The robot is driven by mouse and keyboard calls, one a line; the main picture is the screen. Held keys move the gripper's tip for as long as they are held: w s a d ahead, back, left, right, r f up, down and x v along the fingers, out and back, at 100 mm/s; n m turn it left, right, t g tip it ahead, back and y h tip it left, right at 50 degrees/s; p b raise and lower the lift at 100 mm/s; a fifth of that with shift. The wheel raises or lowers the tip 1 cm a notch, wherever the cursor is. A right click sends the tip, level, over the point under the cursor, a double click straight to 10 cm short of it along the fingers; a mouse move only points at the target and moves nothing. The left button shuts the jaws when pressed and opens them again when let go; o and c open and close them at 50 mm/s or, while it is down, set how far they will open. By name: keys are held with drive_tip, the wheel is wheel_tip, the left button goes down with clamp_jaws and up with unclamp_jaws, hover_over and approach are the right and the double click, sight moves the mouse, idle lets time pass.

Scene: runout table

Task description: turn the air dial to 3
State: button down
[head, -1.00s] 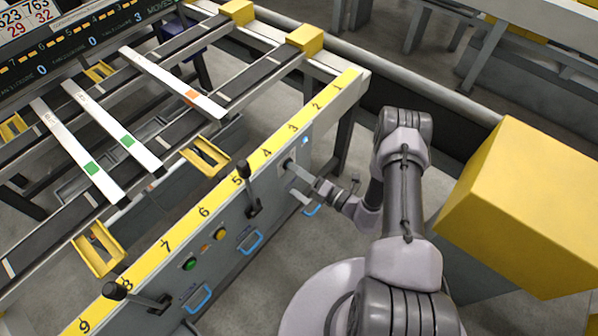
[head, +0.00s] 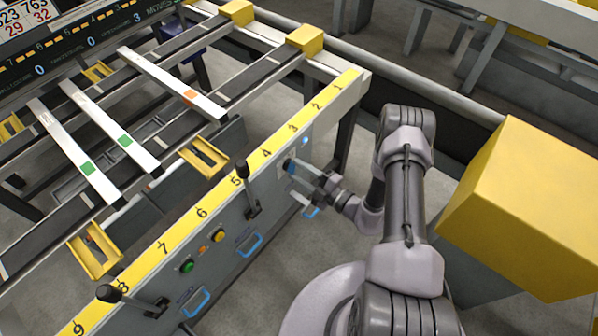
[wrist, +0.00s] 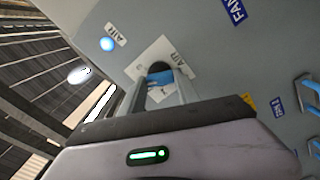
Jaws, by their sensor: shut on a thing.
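In the head view the dial (head: 289,166) shows as a dark and blue spot on the grey front panel, below the 3 of the yellow number strip. My gripper (head: 300,169) reaches it from the right. Its two fingers (wrist: 160,88) are shut on the dial, one on each side. The fingers partly cover the dial and plate, and I cannot read its setting.
A blue lamp (head: 304,141) glows beside the dial. A black lever (head: 248,190) stands to the left, with green (head: 187,266) and yellow (head: 218,236) buttons and blue handles (head: 250,246) further along. A large yellow block (head: 530,205) stands right of my arm.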

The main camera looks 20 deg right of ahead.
drive_tip(key=m, duration=0.5)
drive_tip(key=shift+m, duration=0.7)
drive_tip(key=c, duration=0.9)
unclamp_jaws()
drive_tip(key=p+v, duration=0.3)
drive_tip(key=v, duration=1.4)
drive_tip(key=shift+s+d+p, duration=0.15)
drive_tip(key=shift+s+p, duration=0.05)
drive_tip(key=shift+p, duration=0.2)
